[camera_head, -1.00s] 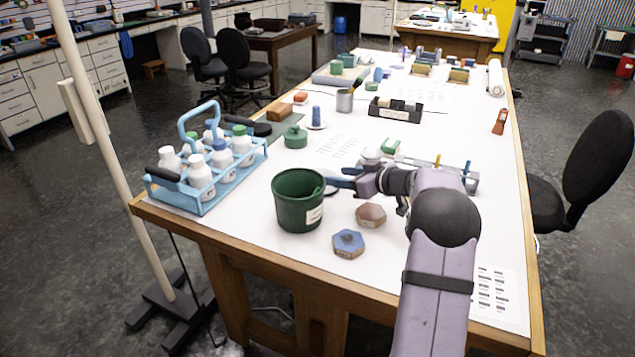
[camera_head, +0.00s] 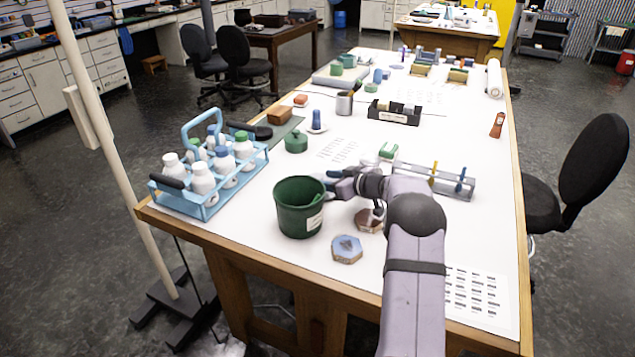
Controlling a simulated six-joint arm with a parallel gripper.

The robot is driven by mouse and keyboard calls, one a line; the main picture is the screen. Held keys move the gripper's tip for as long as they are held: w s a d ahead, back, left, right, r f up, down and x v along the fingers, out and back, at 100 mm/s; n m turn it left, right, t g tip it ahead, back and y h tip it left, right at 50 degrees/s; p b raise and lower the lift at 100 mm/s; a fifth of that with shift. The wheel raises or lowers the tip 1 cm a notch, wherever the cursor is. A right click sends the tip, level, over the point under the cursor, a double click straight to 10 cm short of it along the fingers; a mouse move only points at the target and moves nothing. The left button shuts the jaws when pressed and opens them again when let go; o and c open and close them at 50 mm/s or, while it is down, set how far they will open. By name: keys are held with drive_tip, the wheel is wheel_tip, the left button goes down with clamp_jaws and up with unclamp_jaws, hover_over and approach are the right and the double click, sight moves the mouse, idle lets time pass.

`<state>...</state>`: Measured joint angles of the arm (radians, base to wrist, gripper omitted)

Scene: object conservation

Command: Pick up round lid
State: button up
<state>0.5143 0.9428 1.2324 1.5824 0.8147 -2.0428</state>
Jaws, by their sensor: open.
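A squat green round piece with a small knob on top (camera_head: 296,141) looks like a lid. It rests on the table left of centre, beyond the green bucket. My gripper (camera_head: 330,182) is open, low over the table beside the bucket's right rim. Its dark blue fingers point left and are partly hard to make out against the bucket. The green piece is farther back and left, apart from my gripper. I cannot tell whether anything lies between the fingers.
The green bucket (camera_head: 299,210) stands just left of my gripper. A blue-topped hexagonal block (camera_head: 347,249) and a reddish block (camera_head: 368,221) sit in front. A blue bottle carrier (camera_head: 212,200) stands at left, a grey rack (camera_head: 448,186) at right.

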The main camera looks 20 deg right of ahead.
drive_tip(key=shift+w+a+f, duration=0.15)
drive_tip(key=shift+w+f, duration=0.05)
drive_tip(key=shift+w, duration=0.2)
drive_tip(key=shift+c, duration=0.3)
drive_tip(key=c, duration=1)
drive_tip(key=shift+r, duration=0.1)
drive_tip(key=shift+c, duration=0.2)
drive_tip(key=shift+r, duration=0.75)
wheel_tip(320, 180, up, 26)
drive_tip(key=shift+r, duration=0.15)
